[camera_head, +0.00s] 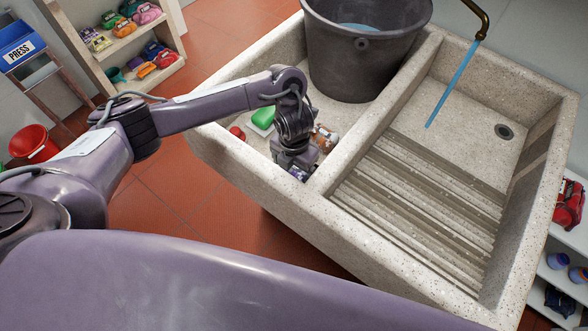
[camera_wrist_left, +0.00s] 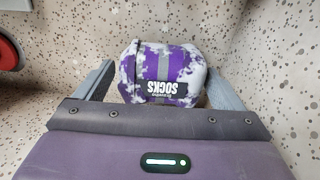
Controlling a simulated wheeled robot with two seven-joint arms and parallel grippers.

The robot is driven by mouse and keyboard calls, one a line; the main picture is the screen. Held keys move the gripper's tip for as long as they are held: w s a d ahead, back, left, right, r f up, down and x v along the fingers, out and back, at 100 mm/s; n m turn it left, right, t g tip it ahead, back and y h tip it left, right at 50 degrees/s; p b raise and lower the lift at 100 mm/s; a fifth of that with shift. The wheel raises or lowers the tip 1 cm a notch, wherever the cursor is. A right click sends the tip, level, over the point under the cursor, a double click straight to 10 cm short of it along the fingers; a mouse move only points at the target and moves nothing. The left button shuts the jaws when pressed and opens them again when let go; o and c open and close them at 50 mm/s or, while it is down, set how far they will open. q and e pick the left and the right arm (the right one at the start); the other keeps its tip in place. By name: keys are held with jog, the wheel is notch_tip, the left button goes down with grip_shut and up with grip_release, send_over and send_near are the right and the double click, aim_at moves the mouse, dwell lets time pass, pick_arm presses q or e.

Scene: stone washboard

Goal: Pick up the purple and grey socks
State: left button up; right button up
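In the head view only a small purple part (camera_head: 298,173) shows below my gripper. My left gripper (camera_head: 296,168) points down into this basin. In the wrist view its fingers (camera_wrist_left: 160,82) stand open on both sides of the socks, with a small gap at each side. My right gripper is not in view.
A dark bucket (camera_head: 365,65) of water stands at the back of the left basin. A green item (camera_head: 264,118), a red item (camera_head: 237,132) and a brown-white item (camera_head: 326,137) lie near my gripper. Stone walls enclose the basin. A tap (camera_head: 481,22) runs into the right basin.

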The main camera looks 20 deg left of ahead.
pick_arm(q)
jog(key=c, duration=0.9)
